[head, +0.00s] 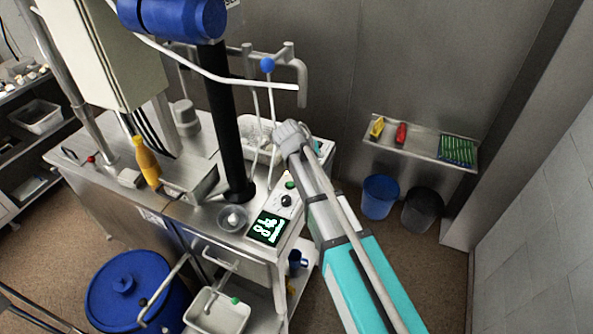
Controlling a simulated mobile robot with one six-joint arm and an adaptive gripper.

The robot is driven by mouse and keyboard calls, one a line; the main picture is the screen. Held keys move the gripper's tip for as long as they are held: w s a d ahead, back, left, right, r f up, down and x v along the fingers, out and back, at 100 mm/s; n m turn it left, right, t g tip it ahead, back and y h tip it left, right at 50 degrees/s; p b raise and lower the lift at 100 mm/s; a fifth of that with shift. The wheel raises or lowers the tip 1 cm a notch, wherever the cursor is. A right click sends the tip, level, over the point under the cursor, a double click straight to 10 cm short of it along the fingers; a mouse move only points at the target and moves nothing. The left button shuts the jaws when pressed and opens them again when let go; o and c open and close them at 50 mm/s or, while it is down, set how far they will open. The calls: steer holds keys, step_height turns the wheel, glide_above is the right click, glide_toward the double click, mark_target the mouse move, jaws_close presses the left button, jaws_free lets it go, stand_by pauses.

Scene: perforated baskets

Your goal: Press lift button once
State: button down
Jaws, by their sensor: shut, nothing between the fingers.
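A steel control panel on the machine's right side carries a green button (290,185) with a black knob (286,200) below it. I cannot read a label that says which control is the lift button. A lit display (266,228) with green symbols lies in front of them. My arm reaches in from the lower right. My gripper (287,135) is at its grey far end, above and beyond the green button in the picture, and apart from it. The gripper is shut and empty. Its fingertips are small and partly hidden, and its height above the panel is unclear.
A black column (228,120) stands left of the panel. A thin rod with a blue ball (267,65) rises behind it. A yellow-handled tool (146,160) is on the left. A wall shelf (425,149) and two bins, blue (380,196) and black (422,210), are on the right.

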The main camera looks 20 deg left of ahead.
steer(key=a+r+t, duration=0.1)
steer(key=a, duration=0.6)
steer(key=shift+s+r+n, duration=0.15)
steer(key=shift+r+n, duration=0.15)
steer(key=shift+r, duration=0.05)
steer(key=shift+a+f, duration=0.1)
steer(key=shift+f, duration=0.1)
step_height(320, 180, down, 8)
steer(key=b, duration=0.8)
steer(key=shift+f+b, duration=0.25)
steer(key=shift+b, duration=0.05)
steer(key=shift+f+b, duration=0.85)
stand_by(2.0)
steer(key=shift+r, duration=0.2)
steer(key=shift+r+p, duration=0.7)
steer(key=shift+p, duration=0.2)
steer(key=shift+r+p, duration=2.5)
steer(key=shift+r, duration=0.05)
